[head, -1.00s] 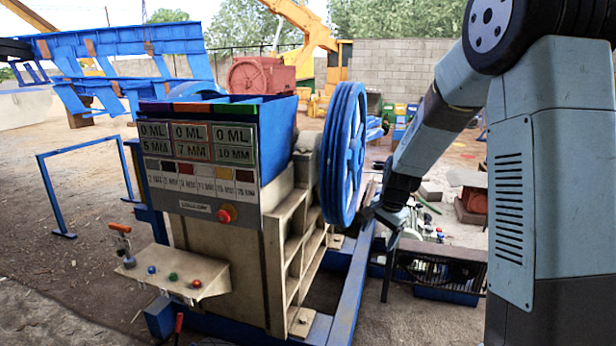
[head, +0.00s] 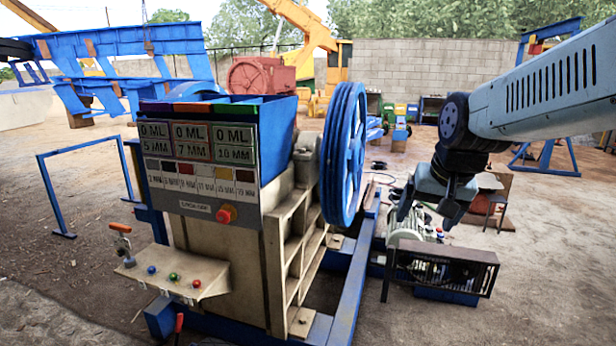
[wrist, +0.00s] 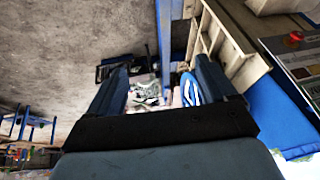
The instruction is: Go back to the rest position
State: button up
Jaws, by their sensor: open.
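My gripper (head: 425,213) is in the right half of the head view, pointing down above the motor and its guard frame (head: 446,268). My arm comes in from the right edge. In the wrist view my gripper (wrist: 170,88) shows two dark fingers spread apart with nothing between them. The jaw crusher (head: 235,215) stands left of my gripper, with its blue flywheel (head: 345,155) on the side nearest to it. The flywheel shows partly between the fingers in the wrist view (wrist: 188,90). My gripper looks clear of the crusher.
The control shelf (head: 175,278) with coloured buttons and a lever (head: 120,240) is on the crusher's front left. A red emergency button (head: 227,214) sits on its panel. A blue rail (head: 70,195) stands at left. Open ground lies at right, before a block wall (head: 420,70).

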jog(key=s+d+r+n, duration=0.1)
jog(key=s+n, duration=0.1)
jog(key=s, duration=0.8)
jog(key=shift+s+r+t+h, duration=0.2)
jog(key=shift+t+h, duration=0.1)
jog(key=shift+t, duration=0.1)
